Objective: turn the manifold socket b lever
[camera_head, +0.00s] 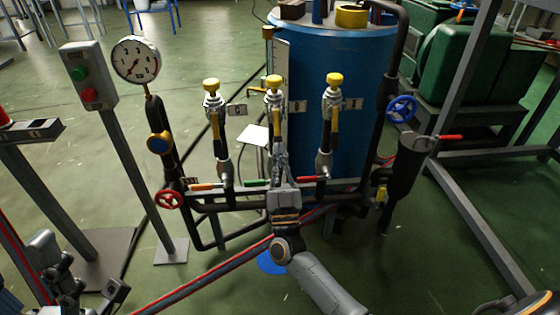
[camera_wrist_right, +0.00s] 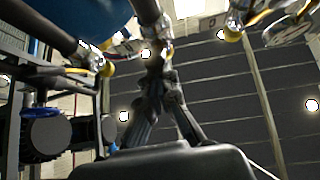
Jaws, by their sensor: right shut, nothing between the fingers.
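The pipe manifold (camera_head: 250,200) carries three upright sockets with yellow caps. The middle one (camera_head: 274,82) has a green lever (camera_head: 256,183) low on its left side. An orange-red lever (camera_head: 208,186) is on the left socket and a red lever (camera_head: 306,178) on the right socket. Which socket is b is not legible. My right gripper (camera_head: 281,158) is shut and empty, pointing up in front of the middle socket's lower stem, just right of the green lever. Its closed fingers also show in the right wrist view (camera_wrist_right: 160,80). My left gripper (camera_head: 115,290) is partly visible at lower left; its fingers are unclear.
A pressure gauge (camera_head: 136,59), a red handwheel (camera_head: 169,200) and a button post (camera_head: 88,75) stand left. A blue tank (camera_head: 350,60) is behind. A blue handwheel (camera_head: 402,108) and dark cylinder (camera_head: 408,165) stand right.

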